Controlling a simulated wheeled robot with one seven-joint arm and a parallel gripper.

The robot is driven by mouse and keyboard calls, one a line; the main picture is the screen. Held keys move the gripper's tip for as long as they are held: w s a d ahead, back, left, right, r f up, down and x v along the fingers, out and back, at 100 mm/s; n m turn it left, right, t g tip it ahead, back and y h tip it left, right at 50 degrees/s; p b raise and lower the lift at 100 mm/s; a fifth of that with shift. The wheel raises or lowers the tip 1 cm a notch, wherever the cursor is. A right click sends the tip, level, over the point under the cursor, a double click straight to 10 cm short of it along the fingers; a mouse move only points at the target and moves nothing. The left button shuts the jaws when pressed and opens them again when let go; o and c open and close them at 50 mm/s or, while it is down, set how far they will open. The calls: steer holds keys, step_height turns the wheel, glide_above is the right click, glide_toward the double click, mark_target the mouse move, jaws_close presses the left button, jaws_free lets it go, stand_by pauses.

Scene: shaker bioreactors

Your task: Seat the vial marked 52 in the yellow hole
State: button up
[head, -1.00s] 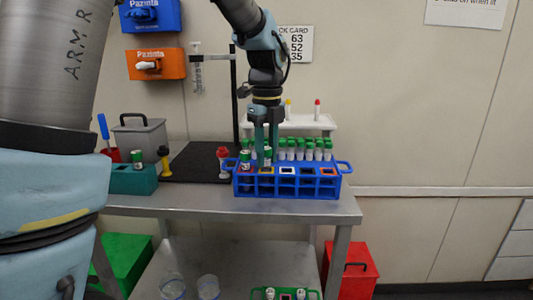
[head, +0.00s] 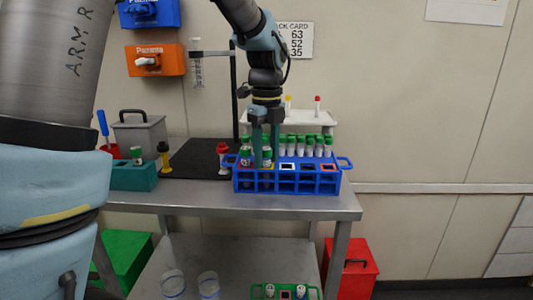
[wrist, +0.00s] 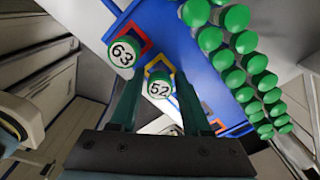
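The vial marked 52 (wrist: 159,89) has a green cap and is upright between the fingers of my gripper (wrist: 160,92). In the head view my gripper (head: 266,158) points straight down over the left part of the blue rack (head: 310,187). The vial stands in the yellow-framed hole (wrist: 152,68), its cap about level with the neighbouring cap; how deep it sits is hidden. The vial marked 63 (wrist: 123,53) stands beside it in the red-framed hole.
The blue-framed (head: 287,167) and orange-framed (head: 329,167) holes to the right look empty. A red-topped vial (head: 222,158) and a teal rack (head: 133,177) stand to the left.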

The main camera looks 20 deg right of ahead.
steer(key=shift+o, duration=1.3)
step_height(320, 180, up, 11)
steer(key=shift+f+b, duration=0.1)
steer(key=shift+b, duration=0.2)
